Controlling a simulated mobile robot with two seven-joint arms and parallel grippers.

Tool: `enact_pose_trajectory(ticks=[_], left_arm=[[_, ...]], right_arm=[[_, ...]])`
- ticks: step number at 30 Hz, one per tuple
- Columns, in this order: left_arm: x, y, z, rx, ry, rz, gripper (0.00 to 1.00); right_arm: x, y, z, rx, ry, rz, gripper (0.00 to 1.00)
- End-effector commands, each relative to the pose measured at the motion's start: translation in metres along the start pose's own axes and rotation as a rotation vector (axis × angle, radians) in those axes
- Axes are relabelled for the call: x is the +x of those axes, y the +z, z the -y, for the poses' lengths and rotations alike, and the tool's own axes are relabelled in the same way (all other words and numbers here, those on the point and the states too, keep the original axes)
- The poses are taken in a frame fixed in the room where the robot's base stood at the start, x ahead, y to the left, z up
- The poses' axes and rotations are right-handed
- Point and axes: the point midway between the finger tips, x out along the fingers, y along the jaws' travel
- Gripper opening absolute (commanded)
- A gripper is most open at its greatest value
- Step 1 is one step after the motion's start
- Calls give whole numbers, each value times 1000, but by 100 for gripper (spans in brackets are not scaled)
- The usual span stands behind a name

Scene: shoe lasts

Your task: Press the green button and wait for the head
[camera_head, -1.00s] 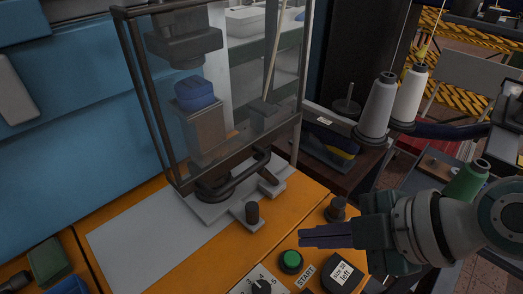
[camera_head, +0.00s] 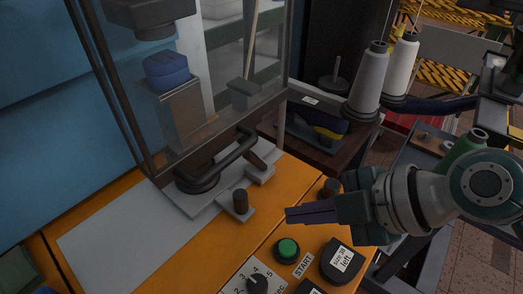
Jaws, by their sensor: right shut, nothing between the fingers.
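The green button (camera_head: 287,248) sits in a dark ring on the orange panel, left of the START label (camera_head: 303,266). My right gripper (camera_head: 288,215) is shut and empty, its fingertips pointing left, above the panel and a little beyond the button in the picture. It does not appear to touch the button. The dark press head (camera_head: 150,14) shows at the top, cut off by the frame edge, inside the clear-walled guard (camera_head: 230,60). Below it a blue last (camera_head: 166,71) sits on a metal block (camera_head: 177,112). My left gripper is out of view.
A dial (camera_head: 257,283) with numbers and a dark block labelled "size 38 left" (camera_head: 342,258) are near the button. A dark guard handle (camera_head: 225,160) and a short post (camera_head: 240,202) stand beyond. Thread cones (camera_head: 369,80) stand at the right back. A grey plate (camera_head: 125,235) lies left.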

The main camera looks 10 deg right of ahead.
Motion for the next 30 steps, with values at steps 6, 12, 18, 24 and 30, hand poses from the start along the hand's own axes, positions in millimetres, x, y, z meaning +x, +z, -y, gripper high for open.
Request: enact_pose_trajectory(ticks=[6, 12, 18, 24, 30], left_arm=[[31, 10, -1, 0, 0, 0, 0], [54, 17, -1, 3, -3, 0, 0], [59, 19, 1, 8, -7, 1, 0], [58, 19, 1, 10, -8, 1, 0], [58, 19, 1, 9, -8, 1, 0]], right_arm=[[27, 19, 20, 4, -1, 0, 0], [44, 32, 32, 0, -1, 0, 0], [47, 34, 34, -1, 0, 0, 0], [46, 33, 34, 0, 0, -1, 0], [46, 33, 34, 0, 0, 0, 0]])
